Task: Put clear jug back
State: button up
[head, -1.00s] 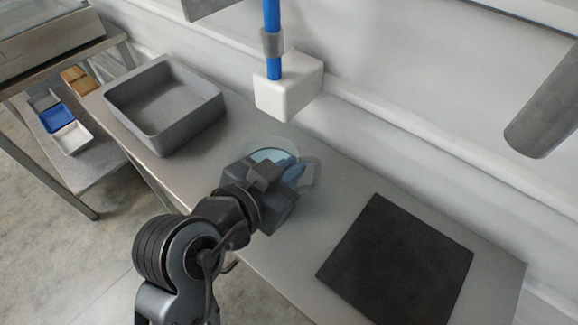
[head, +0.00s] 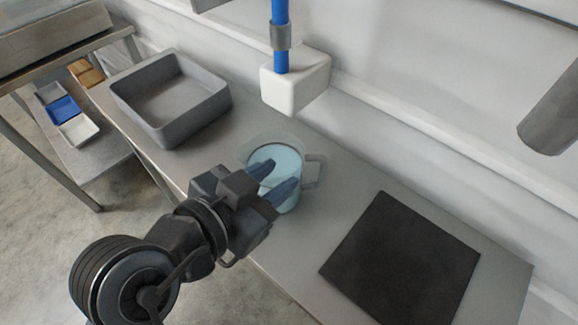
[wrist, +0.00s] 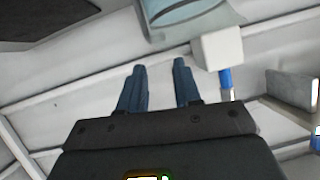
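The clear jug (head: 289,153) stands upright on the grey bench, between the grey basin and the dark mat, with pale blue inside and its handle to the right. It also shows at the top of the wrist view (wrist: 188,14), cut off by the edge. My gripper (head: 283,173) is open, its two blue fingers spread and overlapping the jug in the head view. In the wrist view the fingers (wrist: 159,66) are apart with nothing between them, and the jug lies beyond their tips.
A white block (head: 296,83) on a blue pole hangs behind the jug. A grey basin (head: 215,108) sits to the left, and a dark square mat (head: 400,265) lies at the right. Small trays (head: 78,131) rest on a lower shelf at far left.

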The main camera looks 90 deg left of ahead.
jog(key=v, duration=0.6)
